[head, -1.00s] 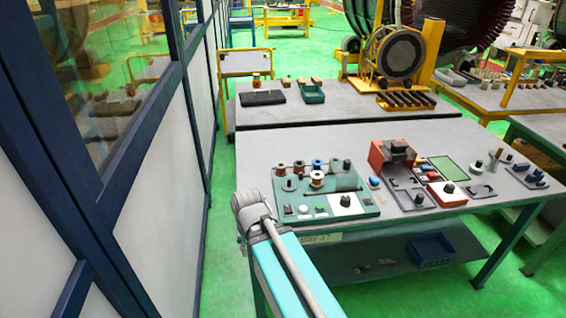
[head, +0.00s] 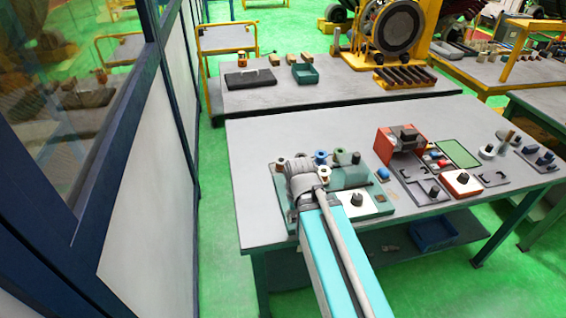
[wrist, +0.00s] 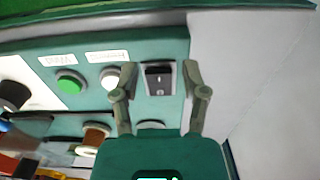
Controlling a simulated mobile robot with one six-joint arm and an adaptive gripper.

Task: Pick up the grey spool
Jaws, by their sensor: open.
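My gripper (wrist: 158,82) is open and empty in the wrist view, its two fingers on either side of a black rocker switch (wrist: 158,78) on the green board (wrist: 120,47). A pale grey round top (wrist: 150,125), possibly the grey spool, shows just below the switch, mostly hidden by my gripper's body. A copper-wound spool (wrist: 95,138) stands left of it. In the head view my arm covers much of the green board (head: 378,206).
A green button (wrist: 70,82) and a white button (wrist: 112,78) lie left of the switch. An orange-red fixture (head: 385,145) stands right of the board. The table (head: 270,135) is bare behind the board.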

